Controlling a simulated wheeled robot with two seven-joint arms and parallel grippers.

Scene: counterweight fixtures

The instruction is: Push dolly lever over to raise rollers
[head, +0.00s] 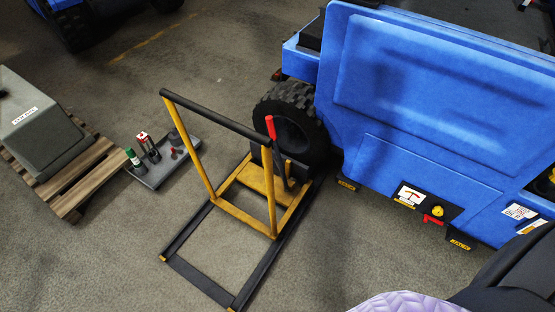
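The dolly has a yellow upright frame (203,165), a black push bar (215,116) and dark floor rails (200,285). Its lever has a red grip (270,127) and a dark shaft that runs down to the yellow base. The lever stands nearly upright, with its grip leaning slightly left in the picture. The dolly's far end is at a black wheel (288,120) of the blue machine (420,110). The rollers cannot be made out, and contact with the wheel is unclear. Neither of my grippers is in view.
A grey tray (155,178) with bottles and small items lies left of the dolly. A grey block (40,125) sits on a wooden pallet (75,190) farther left. A quilted lavender item (410,303) is at the bottom right. Floor at the lower left is clear.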

